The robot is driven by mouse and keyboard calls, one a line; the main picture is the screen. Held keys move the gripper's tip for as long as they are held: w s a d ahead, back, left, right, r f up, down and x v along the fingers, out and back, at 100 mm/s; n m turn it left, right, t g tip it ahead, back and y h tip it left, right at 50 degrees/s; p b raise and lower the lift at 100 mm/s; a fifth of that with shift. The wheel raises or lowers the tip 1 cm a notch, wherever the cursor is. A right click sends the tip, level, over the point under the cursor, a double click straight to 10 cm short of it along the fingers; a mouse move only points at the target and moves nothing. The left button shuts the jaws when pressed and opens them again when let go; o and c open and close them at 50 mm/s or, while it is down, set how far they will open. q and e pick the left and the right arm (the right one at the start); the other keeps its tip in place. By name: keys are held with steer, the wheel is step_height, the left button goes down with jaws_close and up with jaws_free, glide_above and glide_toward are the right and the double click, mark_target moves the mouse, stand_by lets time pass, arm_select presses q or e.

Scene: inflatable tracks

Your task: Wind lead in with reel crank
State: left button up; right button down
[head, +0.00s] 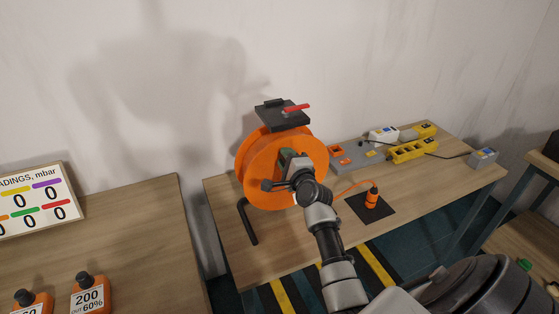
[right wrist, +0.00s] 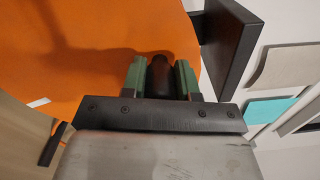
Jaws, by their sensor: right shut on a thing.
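The orange reel (head: 262,165) stands on a dark stand (head: 248,222) on the wooden bench. My right gripper (head: 287,160) is at the front face of the reel. In the right wrist view its green-padded fingers are shut on the dark crank knob (right wrist: 161,76), in front of the orange reel face (right wrist: 90,50). The gripper mostly hides the crank in the head view. The orange lead (head: 350,187) runs from behind my arm to an orange connector (head: 372,198), which stands on a black mat (head: 385,209). My left gripper is not in view.
A black plate with a red lever (head: 296,108) is above the reel. A grey box (head: 352,157), yellow socket strips (head: 412,151) and a small grey box (head: 483,157) stand at the back right. Orange bottles (head: 90,295) stand on the left table.

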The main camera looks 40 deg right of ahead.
steer(key=shift+s+d+r+m, duration=0.15)
steer(key=shift+s+d+m, duration=0.05)
steer(key=shift+d+m, duration=0.6)
steer(key=c, duration=0.8)
jaws_free()
steer(key=shift+c, duration=0.2)
steer(key=shift+s, duration=0.1)
steer(key=b+v, duration=0.1)
steer(key=v, duration=0.9)
steer(key=shift+s, duration=0.35)
